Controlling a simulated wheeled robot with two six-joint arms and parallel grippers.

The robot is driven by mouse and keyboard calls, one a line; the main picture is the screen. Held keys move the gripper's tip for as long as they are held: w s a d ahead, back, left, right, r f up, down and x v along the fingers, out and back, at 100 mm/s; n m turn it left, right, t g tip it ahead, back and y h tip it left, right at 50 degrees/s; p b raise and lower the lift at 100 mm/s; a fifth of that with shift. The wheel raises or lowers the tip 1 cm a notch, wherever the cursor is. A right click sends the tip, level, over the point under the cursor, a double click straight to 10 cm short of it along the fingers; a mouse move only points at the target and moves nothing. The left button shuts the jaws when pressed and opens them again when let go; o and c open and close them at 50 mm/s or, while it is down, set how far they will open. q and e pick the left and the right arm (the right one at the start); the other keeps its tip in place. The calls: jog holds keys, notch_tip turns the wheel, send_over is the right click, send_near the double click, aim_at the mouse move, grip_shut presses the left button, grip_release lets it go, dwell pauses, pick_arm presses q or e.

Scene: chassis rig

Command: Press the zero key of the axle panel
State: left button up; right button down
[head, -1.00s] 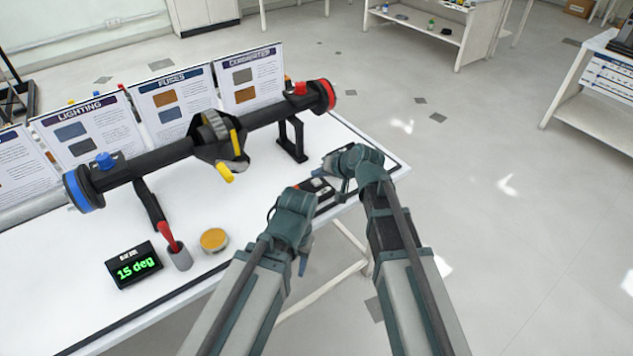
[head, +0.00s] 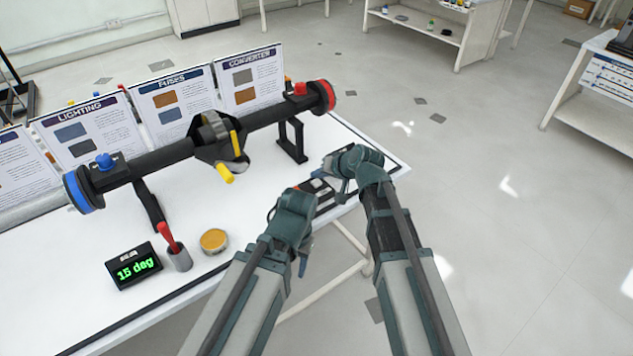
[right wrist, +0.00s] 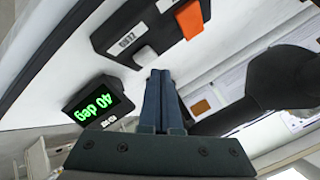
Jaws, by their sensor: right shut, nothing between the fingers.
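The dark axle panel (head: 326,196) lies near the table's right end, partly hidden by my right gripper. In the right wrist view the panel (right wrist: 125,22) carries a white key (right wrist: 145,56) beside a small label, and an orange key (right wrist: 190,19). The label appears upside down and I cannot read it surely. My right gripper (right wrist: 161,72) is shut and empty, its tips close to the white key; I cannot tell whether they touch. My left gripper (head: 303,268) hangs near the table's front edge, apart from the panel; its finger opening is unclear.
A display (right wrist: 98,102) reading 40 deg stands by the panel. The axle (head: 165,152) rests on stands behind. Another display (head: 134,267) reads 15 deg, near a red-handled tool in a grey holder (head: 180,258) and a yellow-topped tin (head: 214,240). Sign boards (head: 172,95) line the back.

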aim_at(319, 184)
jog(key=shift+f, duration=0.15)
dwell(0.5)
jog(key=shift+f+b, duration=0.25)
jog(key=shift+b, duration=0.15)
jog(key=shift+f+b, duration=0.5)
dwell(0.5)
jog(key=shift+r, duration=0.1)
jog(key=shift+r+p, duration=0.85)
jog(key=shift+p, duration=0.05)
notch_tip(319, 184, up, 5)
jog(key=p, duration=0.5)
